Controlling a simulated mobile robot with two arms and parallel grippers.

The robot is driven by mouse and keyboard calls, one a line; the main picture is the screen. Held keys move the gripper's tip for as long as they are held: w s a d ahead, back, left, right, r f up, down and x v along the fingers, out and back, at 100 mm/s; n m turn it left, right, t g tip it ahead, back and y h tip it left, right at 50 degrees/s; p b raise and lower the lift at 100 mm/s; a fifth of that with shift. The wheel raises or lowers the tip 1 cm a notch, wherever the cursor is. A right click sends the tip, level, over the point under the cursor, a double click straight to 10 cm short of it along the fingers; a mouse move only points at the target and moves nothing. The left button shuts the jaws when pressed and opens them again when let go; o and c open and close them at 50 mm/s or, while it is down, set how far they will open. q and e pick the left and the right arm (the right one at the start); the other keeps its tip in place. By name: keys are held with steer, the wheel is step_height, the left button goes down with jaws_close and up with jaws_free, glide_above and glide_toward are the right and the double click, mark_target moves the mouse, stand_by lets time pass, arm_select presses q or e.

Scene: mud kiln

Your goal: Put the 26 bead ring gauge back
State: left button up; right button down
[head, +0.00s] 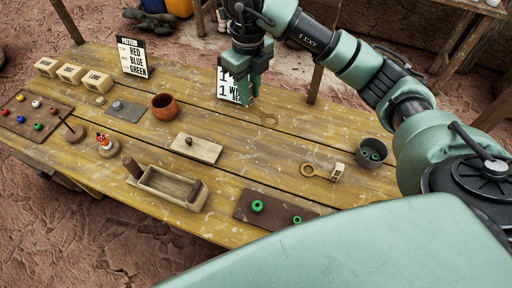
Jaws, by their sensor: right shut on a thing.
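My right gripper (246,98) is over the back middle of the table, pointing down, shut on the near end of a brass-coloured ring gauge (265,117). The gauge's ring end points toward the front right, at or just above the tabletop; I cannot tell whether it touches. A second ring gauge (310,171) lies on the table further right, its pale tag (338,172) at its right end. The size marks are too small to read, so I cannot tell which is 26. My left gripper is not in view.
A white card (228,84) stands behind my right gripper. A grey cup with green beads (371,152) is at the right. A dark board (275,212) with green beads, a wooden tray (166,186), a lidded block (196,149) and a clay pot (164,106) stand nearby. Bare planks lie between.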

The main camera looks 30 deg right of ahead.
step_height(320, 180, down, 19)
steer(key=p, duration=0.3)
steer(key=shift+r, duration=0.15)
steer(key=shift+f, duration=0.25)
steer(key=shift+f, duration=0.15)
steer(key=c, duration=1.3)
jaws_free()
steer(key=shift+o, duration=0.2)
